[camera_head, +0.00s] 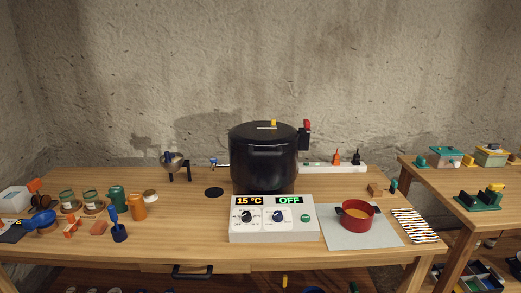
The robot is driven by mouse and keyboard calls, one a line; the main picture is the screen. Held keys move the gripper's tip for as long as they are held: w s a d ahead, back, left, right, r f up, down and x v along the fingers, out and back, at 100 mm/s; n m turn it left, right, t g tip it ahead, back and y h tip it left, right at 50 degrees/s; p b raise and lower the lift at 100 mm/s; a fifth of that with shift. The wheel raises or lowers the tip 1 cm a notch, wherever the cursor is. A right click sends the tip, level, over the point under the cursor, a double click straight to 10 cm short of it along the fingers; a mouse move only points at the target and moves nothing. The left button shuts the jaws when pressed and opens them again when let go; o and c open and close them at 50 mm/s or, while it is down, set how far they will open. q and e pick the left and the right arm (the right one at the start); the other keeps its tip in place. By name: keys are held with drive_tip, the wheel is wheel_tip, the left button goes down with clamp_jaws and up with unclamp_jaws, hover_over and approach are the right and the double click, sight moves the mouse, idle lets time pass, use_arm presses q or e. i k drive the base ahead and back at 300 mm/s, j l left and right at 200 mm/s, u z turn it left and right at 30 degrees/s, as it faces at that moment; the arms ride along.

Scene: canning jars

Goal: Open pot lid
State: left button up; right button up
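A large black pot (263,165) stands at the back middle of the wooden table in the head view. Its dark lid (264,131) sits on top, apparently closed, with a small yellow part (273,123) and a pale strip on it. A red-topped dark part (306,134) is at the pot's upper right side. Neither of my grippers shows in this view.
A white control box (273,219) reading "15 °C" and "OFF" stands in front of the pot. A red saucepan (357,214) is at right on a grey mat (343,239). Jars, a blue funnel (40,220) and small tools crowd the left. A second table (424,177) stands right.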

sight(255, 138)
drive_tip(key=i+j, duration=0.15)
drive_tip(key=i, duration=0.25)
drive_tip(key=i+j, duration=0.15)
drive_tip(key=i, duration=0.2)
drive_tip(key=i+j+z, duration=0.1)
drive_tip(key=i, duration=0.3)
